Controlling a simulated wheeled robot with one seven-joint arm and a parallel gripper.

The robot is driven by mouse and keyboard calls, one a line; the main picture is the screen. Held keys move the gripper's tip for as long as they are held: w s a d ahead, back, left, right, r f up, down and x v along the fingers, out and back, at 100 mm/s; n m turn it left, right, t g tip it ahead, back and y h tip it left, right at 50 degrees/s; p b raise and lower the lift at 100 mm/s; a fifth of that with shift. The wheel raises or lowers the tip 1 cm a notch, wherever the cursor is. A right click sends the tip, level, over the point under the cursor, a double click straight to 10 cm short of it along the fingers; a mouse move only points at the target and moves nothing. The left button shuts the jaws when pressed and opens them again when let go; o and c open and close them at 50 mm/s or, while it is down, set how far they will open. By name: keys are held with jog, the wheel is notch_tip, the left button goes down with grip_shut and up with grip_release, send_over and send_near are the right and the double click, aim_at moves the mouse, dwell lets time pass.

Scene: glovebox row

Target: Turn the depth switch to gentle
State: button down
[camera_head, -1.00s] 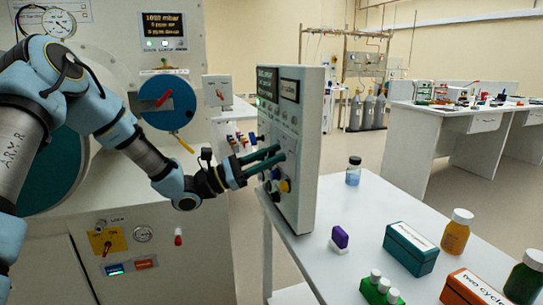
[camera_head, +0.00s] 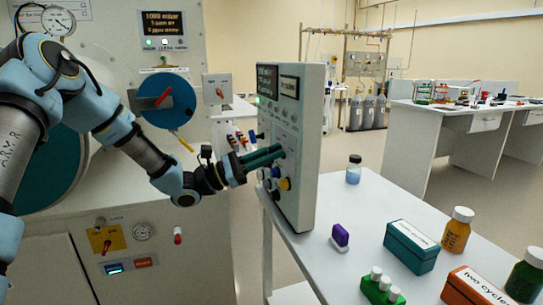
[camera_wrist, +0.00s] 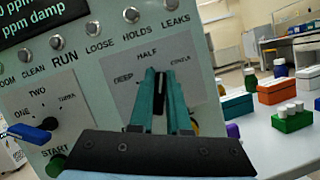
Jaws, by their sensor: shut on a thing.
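The depth switch (camera_wrist: 159,97) is a dark knob on the grey control box, with DEEP at its left, HALF above and a partly blurred label, which looks like GENTLE, at its right. My gripper (camera_wrist: 160,82) has its two teal fingers closed on this knob; it also shows in the head view (camera_head: 280,155), against the box's front. The knob is mostly hidden between the fingers. It looks upright toward HALF, but its pointer is hard to make out. The control box (camera_head: 309,150) stands upright at the table's left edge.
A blue-handled selector (camera_wrist: 30,133) marked ONE, TWO and a third position sits left of my fingers. A row of buttons (camera_wrist: 95,28) runs above. A green START button (camera_wrist: 56,165) is below left. Bottles and boxes, including a teal box (camera_head: 410,247), stand right on the white table (camera_head: 345,205).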

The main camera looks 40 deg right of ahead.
jog(key=m+b, duration=0.1)
jog(key=m+g+y+b, duration=0.1)
jog(key=m, duration=0.1)
jog(key=m+b, duration=0.1)
jog(key=m, duration=0.1)
jog(key=shift+s+f+g+y, duration=0.1)
jog(key=shift+f+g+y, duration=0.2)
jog(key=shift+y, duration=0.1)
jog(key=shift+s+a+m+g+y+b, duration=0.15)
jog(key=shift+m+y+b, duration=0.3)
jog(key=shift+m, duration=0.45)
jog(key=shift+w+d+m+g+y+b, duration=0.15)
jog(key=shift+m+y+b, duration=0.3)
jog(key=shift+m, duration=0.45)
jog(key=shift+s+a+r, duration=0.1)
jog(key=c, duration=0.9)
grip_release()
jog(key=b+v, duration=0.2)
jog(key=v, duration=0.8)
jog(key=shift+w+a+b, duration=0.25)
jog(key=shift+a+b, duration=0.05)
